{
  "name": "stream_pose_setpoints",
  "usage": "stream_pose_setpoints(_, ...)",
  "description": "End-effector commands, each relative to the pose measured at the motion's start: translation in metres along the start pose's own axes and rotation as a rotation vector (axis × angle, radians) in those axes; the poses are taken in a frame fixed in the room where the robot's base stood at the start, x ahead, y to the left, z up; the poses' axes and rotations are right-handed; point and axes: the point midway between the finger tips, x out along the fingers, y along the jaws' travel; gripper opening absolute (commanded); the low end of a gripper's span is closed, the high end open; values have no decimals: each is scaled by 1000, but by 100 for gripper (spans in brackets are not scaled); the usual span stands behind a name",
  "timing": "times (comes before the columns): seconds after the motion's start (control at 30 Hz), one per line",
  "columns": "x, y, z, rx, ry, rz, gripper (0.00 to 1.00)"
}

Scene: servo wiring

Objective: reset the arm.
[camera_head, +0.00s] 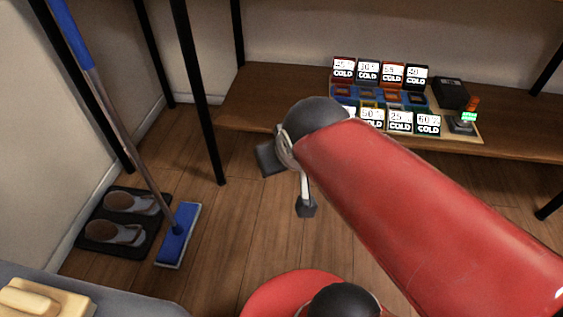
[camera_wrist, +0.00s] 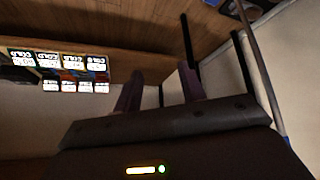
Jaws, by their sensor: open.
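My gripper (camera_wrist: 158,78) shows in the wrist view with its two dark fingers spread apart and nothing between them. In the head view my red arm reaches up from the lower right to a dark joint, and I cannot clearly make out the fingers there. The wiring board (camera_head: 476,137) lies on the wooden bench at the upper right, apart from my arm. It carries two rows of white "COLD" displays with numbers, and small coloured blocks between them. My arm hides part of its front left. The displays (camera_wrist: 75,63) appear upside down at the left of the wrist view.
The wooden bench (camera_head: 262,97) has bare room left of the board. A black box (camera_head: 450,93) and an orange-topped device with a green display (camera_head: 463,122) sit at the board's right. A blue mop (camera_head: 178,236) and shoes on a black mat (camera_head: 92,222) stand left.

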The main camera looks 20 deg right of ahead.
Motion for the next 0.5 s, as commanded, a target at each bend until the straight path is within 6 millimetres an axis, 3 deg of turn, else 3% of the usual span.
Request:
stream_pose_setpoints(0.1, -15, -5, 29, 24, -79, -40, 40)
stream_pose_setpoints(0.2, -20, -8, 41, 32, -115, -59, 40)
stream_pose_setpoints(0.5, -21, -9, 43, 32, -125, -63, 40)
